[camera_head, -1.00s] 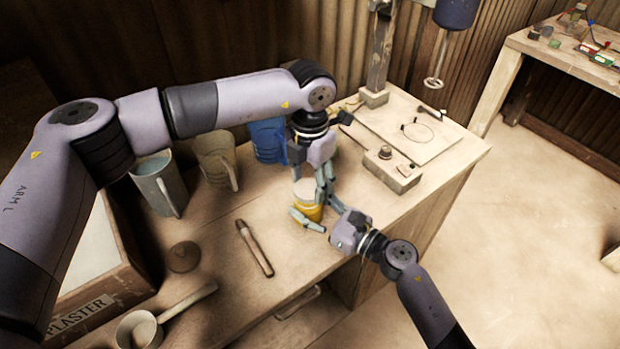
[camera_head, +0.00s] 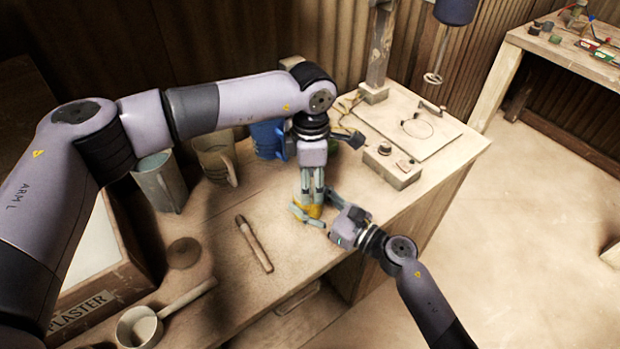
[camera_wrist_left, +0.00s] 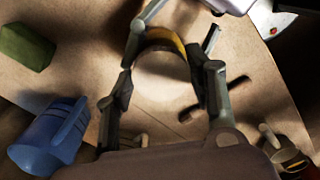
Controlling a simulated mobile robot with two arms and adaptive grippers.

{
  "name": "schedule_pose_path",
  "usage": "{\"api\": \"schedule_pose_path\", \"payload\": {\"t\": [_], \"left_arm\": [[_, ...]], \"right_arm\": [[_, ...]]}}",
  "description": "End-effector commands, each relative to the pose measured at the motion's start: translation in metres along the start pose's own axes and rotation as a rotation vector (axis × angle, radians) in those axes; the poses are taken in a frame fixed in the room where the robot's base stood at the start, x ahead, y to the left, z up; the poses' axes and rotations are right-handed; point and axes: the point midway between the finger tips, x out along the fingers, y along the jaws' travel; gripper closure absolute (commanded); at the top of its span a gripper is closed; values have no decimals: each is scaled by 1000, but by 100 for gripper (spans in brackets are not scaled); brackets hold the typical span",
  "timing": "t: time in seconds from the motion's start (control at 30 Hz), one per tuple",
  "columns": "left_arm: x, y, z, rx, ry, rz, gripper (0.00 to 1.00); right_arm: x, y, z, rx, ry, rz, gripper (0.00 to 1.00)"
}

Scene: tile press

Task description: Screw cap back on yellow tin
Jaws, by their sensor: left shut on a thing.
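The yellow tin (camera_head: 314,212) stands on the bench, mostly hidden behind my gripper fingers. My left gripper (camera_head: 311,197) points down over it from above. In the left wrist view its fingers (camera_wrist_left: 163,78) lie on either side of the pale round cap (camera_wrist_left: 162,68), shut on it. A yellow rim (camera_wrist_left: 160,38) shows along the cap's far edge. I cannot tell whether the cap sits flat on the tin. My right gripper (camera_head: 312,209) reaches in from the right, low, with its fingers around the tin. Whether they press on it is unclear.
A blue jug (camera_head: 267,140), a tan jug (camera_head: 215,158) and a grey jug (camera_head: 160,183) stand behind and left. A brush-like tool (camera_head: 254,244), a round disc (camera_head: 184,252) and a ladle (camera_head: 140,327) lie left.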

Motion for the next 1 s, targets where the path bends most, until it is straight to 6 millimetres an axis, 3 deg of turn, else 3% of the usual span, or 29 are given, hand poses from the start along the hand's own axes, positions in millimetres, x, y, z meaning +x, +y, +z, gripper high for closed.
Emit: {"api": "schedule_pose_path", "payload": {"t": [1.0], "left_arm": [[1,-4,-9,2096,2,4,59]], "right_arm": [[0,0,-1,0,2,0,100]]}}
